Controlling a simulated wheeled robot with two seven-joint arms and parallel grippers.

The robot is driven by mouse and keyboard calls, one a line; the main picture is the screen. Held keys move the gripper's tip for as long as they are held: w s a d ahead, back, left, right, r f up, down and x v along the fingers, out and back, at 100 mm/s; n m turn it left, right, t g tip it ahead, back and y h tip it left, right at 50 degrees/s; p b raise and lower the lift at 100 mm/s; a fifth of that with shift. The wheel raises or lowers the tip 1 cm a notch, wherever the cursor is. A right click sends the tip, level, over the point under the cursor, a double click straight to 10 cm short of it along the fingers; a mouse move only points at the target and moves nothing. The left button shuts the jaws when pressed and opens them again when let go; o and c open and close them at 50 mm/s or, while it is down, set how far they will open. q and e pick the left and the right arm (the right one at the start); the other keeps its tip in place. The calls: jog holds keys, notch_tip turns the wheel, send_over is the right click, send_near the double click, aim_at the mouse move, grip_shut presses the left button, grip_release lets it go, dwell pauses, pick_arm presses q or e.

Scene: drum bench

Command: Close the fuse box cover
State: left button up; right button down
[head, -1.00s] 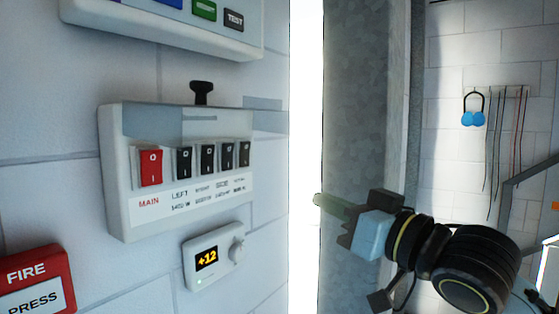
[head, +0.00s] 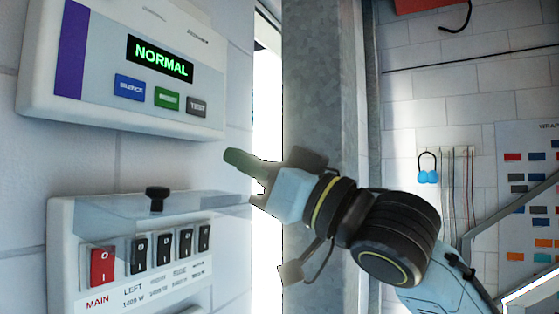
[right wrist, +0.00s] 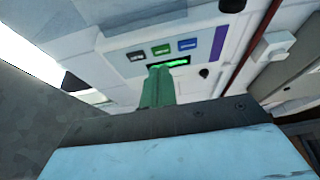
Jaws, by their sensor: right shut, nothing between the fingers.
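The white fuse box (head: 62,250) is on the wall at the lower left of the head view, with a red main switch (head: 102,267) and several black switches. Its clear cover (head: 105,207) sticks out from the top edge, raised off the switches, with a black knob (head: 157,197) on it. My right gripper (head: 238,158) is shut and empty, its green fingers pointing left. It is above and right of the cover, apart from it in the picture. The shut fingers also show in the right wrist view (right wrist: 158,86). My left gripper is not in view.
A white alarm panel (head: 105,108) reading NORMAL hangs above the fuse box; it appears upside down in the right wrist view (right wrist: 135,62). A grey metal post (head: 325,90) stands behind my right gripper. A blue padlock-like item (head: 428,176) hangs on the far wall.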

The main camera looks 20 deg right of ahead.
aim_at(189, 205)
jog(key=shift+w+a+f+p, duration=0.1)
jog(key=shift+w+a+f, duration=0.05)
jog(key=shift+f, duration=0.45)
jog(key=shift+w+a+f+p, duration=0.1)
jog(key=shift+w+a+f, duration=0.1)
jog(key=shift+f, duration=0.35)
jog(key=shift+w+a+f+p, duration=0.1)
jog(key=shift+a+f, duration=0.05)
jog(key=shift+f, duration=0.45)
jog(key=shift+d, duration=0.1)
